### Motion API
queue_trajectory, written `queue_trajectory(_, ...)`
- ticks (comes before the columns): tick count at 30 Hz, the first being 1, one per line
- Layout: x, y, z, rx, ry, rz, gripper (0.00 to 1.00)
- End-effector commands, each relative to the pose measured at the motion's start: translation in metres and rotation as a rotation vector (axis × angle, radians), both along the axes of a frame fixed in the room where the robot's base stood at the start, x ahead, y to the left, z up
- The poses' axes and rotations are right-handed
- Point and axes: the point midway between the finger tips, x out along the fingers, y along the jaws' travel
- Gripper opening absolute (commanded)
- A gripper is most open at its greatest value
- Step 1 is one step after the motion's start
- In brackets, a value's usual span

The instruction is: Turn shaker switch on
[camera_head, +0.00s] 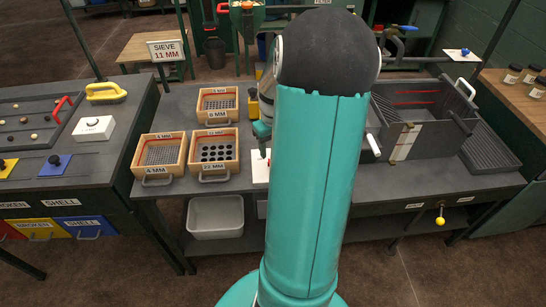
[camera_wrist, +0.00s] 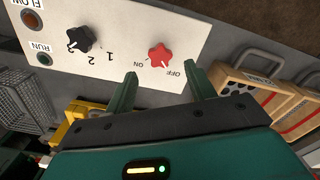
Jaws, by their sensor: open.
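The red star-shaped switch knob (camera_wrist: 160,56) sits on a white control panel (camera_wrist: 120,40) in the wrist view, with the labels ON and OFF beside it. I cannot tell for sure which label its pointer marks. My gripper (camera_wrist: 161,73) is open, its two teal fingers apart on either side of the knob in the picture, with nothing held. I cannot tell how far the tips are from the panel. In the head view my gripper (camera_head: 262,140) is over the white panel (camera_head: 260,168), which my arm partly hides.
A black knob (camera_wrist: 80,38) marked 1 and 2 and the FLOW and RUN lights share the panel. Wooden sieves (camera_head: 213,150) stand left of it on the grey bench. A dark metal bin (camera_head: 420,115) stands to the right. A white tub (camera_head: 215,215) is below.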

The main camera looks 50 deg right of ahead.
Motion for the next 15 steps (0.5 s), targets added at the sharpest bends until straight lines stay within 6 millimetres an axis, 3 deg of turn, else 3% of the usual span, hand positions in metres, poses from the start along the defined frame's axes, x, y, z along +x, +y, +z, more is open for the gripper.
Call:
queue_trajectory(6,0.000,0.000,-0.038,0.002,0.001,0.000,0.55)
queue_trajectory(15,0.000,0.000,-0.052,-0.001,-0.001,0.000,0.55)
